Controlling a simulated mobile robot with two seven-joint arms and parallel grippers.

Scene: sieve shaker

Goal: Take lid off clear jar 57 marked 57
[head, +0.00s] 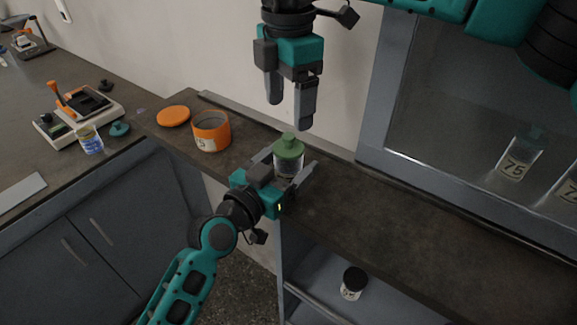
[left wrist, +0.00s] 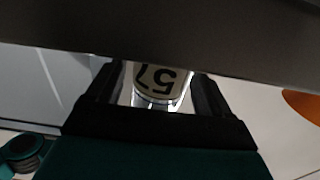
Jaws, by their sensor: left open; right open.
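The clear jar (head: 288,164) with a green knobbed lid (head: 289,147) stands upright on the dark counter in the head view. The left wrist view shows its label (left wrist: 158,78) upside down, reading 57. My left gripper (head: 292,168) is open, with one finger on each side of the jar body. Whether the fingers touch the glass cannot be told. My right gripper (head: 288,112) is open and empty, pointing down above the lid and apart from it. The lid sits on the jar.
An orange open container (head: 211,131) and its orange lid (head: 173,116) are left of the jar. A jar marked 75 (head: 514,165) is behind glass at right. A black-lidded jar (head: 353,283) sits on the lower shelf. The counter (head: 430,230) right of the jar is clear.

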